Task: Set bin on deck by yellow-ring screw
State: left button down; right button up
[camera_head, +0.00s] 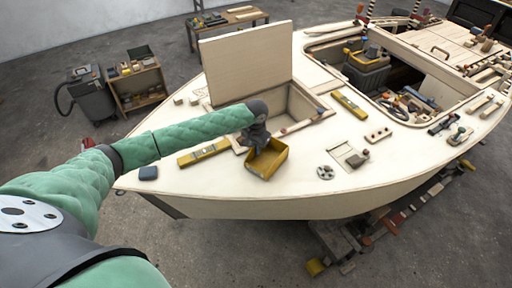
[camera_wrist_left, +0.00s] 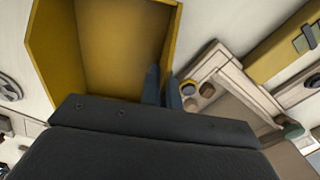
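A yellow open-topped bin (camera_head: 268,160) is at the end of my left arm, over the pale foredeck (camera_head: 300,186) near the front corner of the open hatch. My left gripper (camera_head: 257,140) is shut on the bin's wall. The left wrist view shows the bin's inside (camera_wrist_left: 100,45), empty where visible, with the dark fingers (camera_wrist_left: 165,88) at its right wall. The bin looks tilted in the head view; I cannot tell whether it touches the deck. I cannot make out which small fitting is the yellow-ring screw. My right gripper is not in view.
The hatch opening (camera_head: 298,103) lies behind the bin, its lid (camera_head: 246,62) raised. A yellow level (camera_head: 204,152) lies left of the bin, another (camera_head: 348,105) to the right. A round fitting (camera_head: 326,172) and small plate (camera_head: 346,156) sit right. Deck nearer the front edge is clear.

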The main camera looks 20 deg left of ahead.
pick_arm(q)
jog(key=c, duration=2.1)
grip_release()
jog(key=shift+f, duration=0.15)
jog(key=o, duration=0.5)
jog(key=shift+c, duration=0.2)
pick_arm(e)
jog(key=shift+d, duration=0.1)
